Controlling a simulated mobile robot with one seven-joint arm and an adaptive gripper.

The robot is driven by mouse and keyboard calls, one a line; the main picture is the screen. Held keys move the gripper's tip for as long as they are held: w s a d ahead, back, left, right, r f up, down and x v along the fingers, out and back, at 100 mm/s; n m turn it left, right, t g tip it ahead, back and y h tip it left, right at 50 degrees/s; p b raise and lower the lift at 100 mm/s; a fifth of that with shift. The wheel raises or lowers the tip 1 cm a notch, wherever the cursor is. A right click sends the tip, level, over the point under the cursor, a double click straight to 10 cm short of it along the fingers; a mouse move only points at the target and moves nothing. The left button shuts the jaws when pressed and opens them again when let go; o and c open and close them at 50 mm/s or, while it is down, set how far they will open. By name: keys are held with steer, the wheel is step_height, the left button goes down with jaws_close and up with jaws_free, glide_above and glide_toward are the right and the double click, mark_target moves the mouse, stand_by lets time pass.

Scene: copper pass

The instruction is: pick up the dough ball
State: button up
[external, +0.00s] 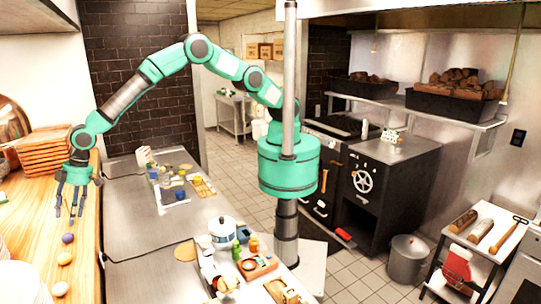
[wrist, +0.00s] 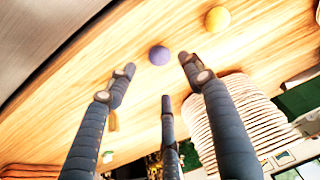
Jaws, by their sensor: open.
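A purple ball (external: 68,238) rests on the wooden counter at the left of the external view, with a tan ball (external: 64,258) just in front of it and another tan ball (external: 60,290) nearer the camera. Which one is the dough ball I cannot tell for sure; the tan ones look most like dough. In the wrist view the purple ball (wrist: 159,55) lies just beyond my fingertips, and a yellowish ball (wrist: 217,18) lies farther up and right. My gripper (external: 72,212) points down above the counter, its fingers (wrist: 157,68) spread and empty.
Stacked wooden boards (external: 45,152) stand behind my gripper on the wooden counter (external: 30,225). White plates (external: 8,275) sit at the front left. A steel counter (external: 135,225) runs alongside, with a pot (external: 222,230) and jars. The wood around the balls is mostly clear.

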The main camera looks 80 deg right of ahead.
mark_target(67, 234)
steer(key=shift+x, duration=1.15)
steer(key=shift+f, duration=0.15)
steer(key=shift+p+x, duration=0.8)
steer(key=shift+x, duration=1.65)
steer(key=shift+a, duration=0.15)
steer(key=c, duration=1.1)
